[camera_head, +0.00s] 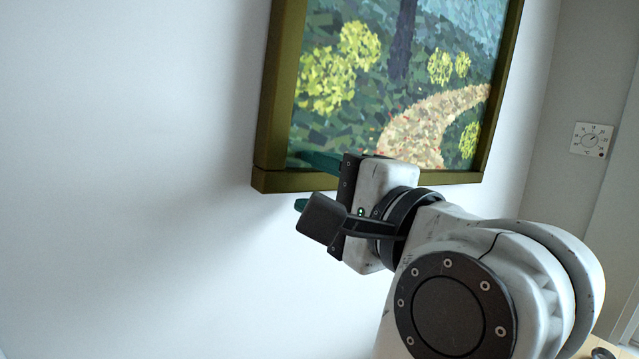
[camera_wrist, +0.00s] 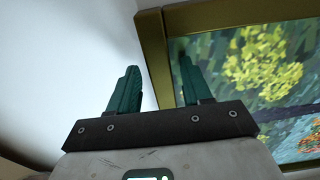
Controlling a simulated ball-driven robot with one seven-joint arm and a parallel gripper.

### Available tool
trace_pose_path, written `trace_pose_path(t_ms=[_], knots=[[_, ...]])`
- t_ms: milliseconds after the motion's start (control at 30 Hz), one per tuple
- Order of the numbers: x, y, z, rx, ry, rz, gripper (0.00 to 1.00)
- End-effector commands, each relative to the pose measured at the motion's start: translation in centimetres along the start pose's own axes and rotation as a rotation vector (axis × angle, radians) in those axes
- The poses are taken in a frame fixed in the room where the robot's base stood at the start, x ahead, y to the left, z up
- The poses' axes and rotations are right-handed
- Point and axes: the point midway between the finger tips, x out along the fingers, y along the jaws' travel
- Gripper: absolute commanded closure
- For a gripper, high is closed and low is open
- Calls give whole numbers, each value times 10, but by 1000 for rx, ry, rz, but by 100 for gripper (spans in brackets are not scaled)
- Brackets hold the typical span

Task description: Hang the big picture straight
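The big picture (camera_head: 400,75), a painted garden path with yellow bushes in an olive-gold frame, is on the pale wall. Its top is out of view. Its sides lean in the head view, but the view itself looks tilted, so I cannot judge its straightness. My gripper (camera_head: 307,181) is at the bottom bar near the lower left corner. One green finger lies over the painting side, the other below the bar. In the wrist view, the open gripper (camera_wrist: 158,70) has the frame bar (camera_wrist: 158,62) between its fingers, with a gap beside the left finger. Contact cannot be told.
The wall (camera_head: 120,150) left of the picture is bare. A white dial control (camera_head: 591,140) is on the grey wall to the right. A wooden surface (camera_head: 605,345) with a small dark object shows at the lower right corner.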

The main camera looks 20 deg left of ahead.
Motion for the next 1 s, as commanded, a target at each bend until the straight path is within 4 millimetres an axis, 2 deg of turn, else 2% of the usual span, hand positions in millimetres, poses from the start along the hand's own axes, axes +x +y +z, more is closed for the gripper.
trace_pose_path(t_ms=[67, 500, 867, 1000], knots=[[0, 0, 0, 0, 0, 0, 59], [0, 0, 0, 0, 0, 1, 100], [0, 2, -2, -2, 1, 2, 100], [0, 11, -22, -38, 5, 5, 100]])
